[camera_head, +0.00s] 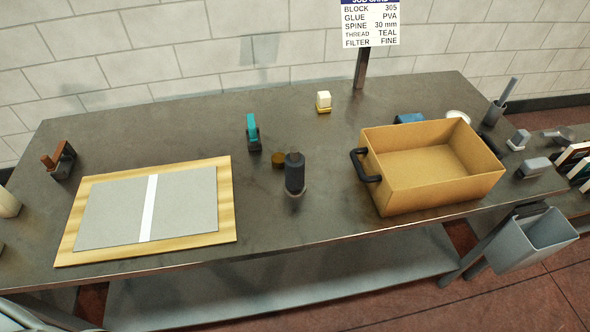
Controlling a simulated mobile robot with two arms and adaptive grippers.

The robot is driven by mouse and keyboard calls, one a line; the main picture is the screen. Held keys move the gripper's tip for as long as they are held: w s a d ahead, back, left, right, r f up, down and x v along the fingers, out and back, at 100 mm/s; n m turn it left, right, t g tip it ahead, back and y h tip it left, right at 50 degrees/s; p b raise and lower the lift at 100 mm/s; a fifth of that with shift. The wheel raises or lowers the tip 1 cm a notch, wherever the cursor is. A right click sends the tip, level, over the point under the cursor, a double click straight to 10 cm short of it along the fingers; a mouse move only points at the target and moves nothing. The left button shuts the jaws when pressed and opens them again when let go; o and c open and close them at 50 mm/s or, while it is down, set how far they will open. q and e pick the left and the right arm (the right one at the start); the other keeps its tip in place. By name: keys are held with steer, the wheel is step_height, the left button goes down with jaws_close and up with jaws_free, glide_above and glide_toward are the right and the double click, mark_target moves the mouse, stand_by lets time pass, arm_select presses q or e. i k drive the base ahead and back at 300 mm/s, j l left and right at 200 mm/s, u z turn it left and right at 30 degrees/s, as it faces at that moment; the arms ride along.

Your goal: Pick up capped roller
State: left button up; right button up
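Neither of my grippers shows in the head view.
A wooden board (226,205) with grey covers lies left of the cylinder. A tan open box (440,190) with black handles stands right. The front middle is clear.

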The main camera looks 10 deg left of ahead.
mark_target(294, 186)
steer(key=z, duration=0.75)
steer(key=k+j+z, duration=0.85)
steer(key=k+j, duration=0.25)
steer(key=j, duration=0.1)
